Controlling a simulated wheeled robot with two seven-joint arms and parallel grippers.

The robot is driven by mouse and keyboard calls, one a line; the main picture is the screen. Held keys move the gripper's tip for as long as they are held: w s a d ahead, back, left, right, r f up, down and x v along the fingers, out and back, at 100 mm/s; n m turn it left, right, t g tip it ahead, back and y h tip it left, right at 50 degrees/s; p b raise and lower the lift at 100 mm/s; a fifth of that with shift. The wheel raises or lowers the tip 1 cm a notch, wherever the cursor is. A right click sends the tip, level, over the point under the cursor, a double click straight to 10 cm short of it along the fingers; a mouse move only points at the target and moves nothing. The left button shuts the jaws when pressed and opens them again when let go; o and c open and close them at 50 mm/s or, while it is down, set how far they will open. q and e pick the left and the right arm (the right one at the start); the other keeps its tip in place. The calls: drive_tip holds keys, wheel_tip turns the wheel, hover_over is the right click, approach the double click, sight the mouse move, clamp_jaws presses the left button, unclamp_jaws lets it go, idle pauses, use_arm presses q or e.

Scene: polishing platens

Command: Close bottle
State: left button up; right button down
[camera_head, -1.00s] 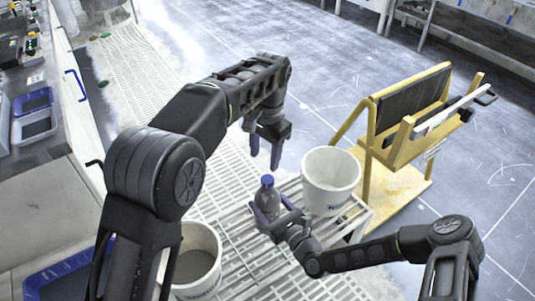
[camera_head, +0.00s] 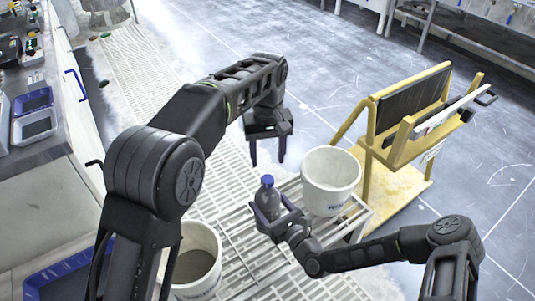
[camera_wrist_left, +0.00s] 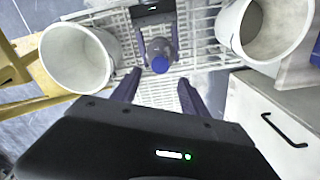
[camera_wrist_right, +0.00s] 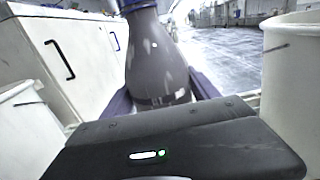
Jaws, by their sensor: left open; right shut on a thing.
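The bottle (camera_head: 268,199) is grey and clear with a blue cap (camera_head: 267,180) on its top, and stands upright. My right gripper (camera_head: 274,217) is shut around the bottle's body from the side. The bottle fills the space between the fingers in the right wrist view (camera_wrist_right: 157,62). My left gripper (camera_head: 268,158) is open and empty, fingers pointing down, above and behind the bottle. In the left wrist view the blue cap (camera_wrist_left: 160,65) lies ahead of the open left fingers, nearly between their lines. How tightly the cap sits is not clear.
A white bucket (camera_head: 331,181) stands right of the bottle on a slatted rack (camera_head: 350,222). Another bucket with grey content (camera_head: 196,262) stands at the front left. A yellow stand (camera_head: 400,150) is at the right, and a counter (camera_head: 45,140) at the left.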

sight(267, 179)
use_arm(q)
drive_tip(key=shift+f, duration=3.9)
clamp_jaws()
drive_tip(key=m, duration=0.4)
drive_tip(key=shift+m, duration=0.4)
drive_tip(key=shift+o, duration=0.7)
unclamp_jaws()
